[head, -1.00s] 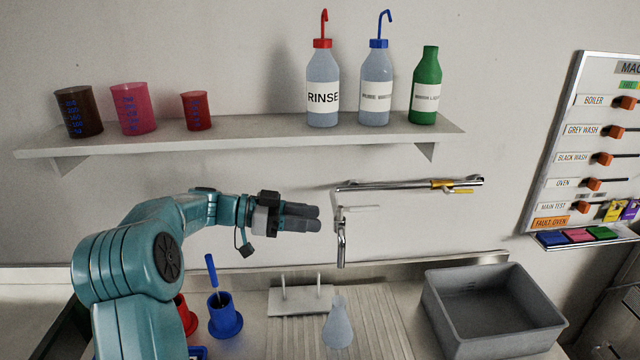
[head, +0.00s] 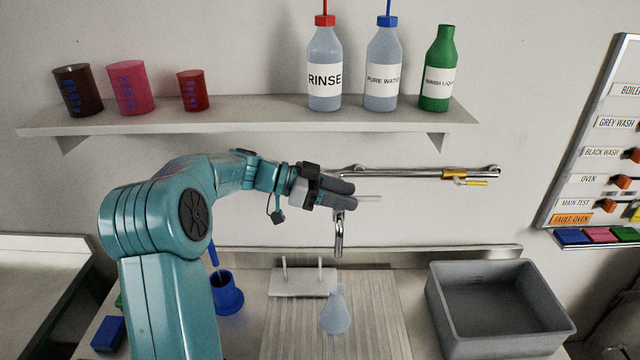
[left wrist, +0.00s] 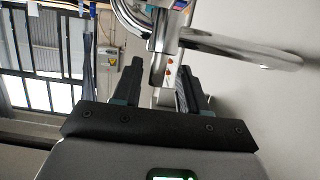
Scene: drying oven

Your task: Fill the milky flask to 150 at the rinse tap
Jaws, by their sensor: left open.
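The milky flask (head: 336,312) stands upright on the ribbed draining board, below the tap. The tap's chrome spout (head: 339,240) hangs down from the wall pipe above and behind the flask. My left gripper (head: 350,195) is open at the tap, above the flask and in front of the wall; it hides part of the tap. In the left wrist view, the two dark fingers (left wrist: 158,85) stand apart, with a pale lever-like tap part (left wrist: 165,92) showing between them. I cannot tell whether they touch it. Marks on the flask are too small to read. My right gripper is not in view.
A grey basin (head: 500,310) stands right of the ribbed board (head: 375,320). A pegged white rack (head: 300,283) is behind the flask, and a blue holder (head: 228,295) is to the left. A shelf (head: 250,112) with beakers and bottles runs above my arm.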

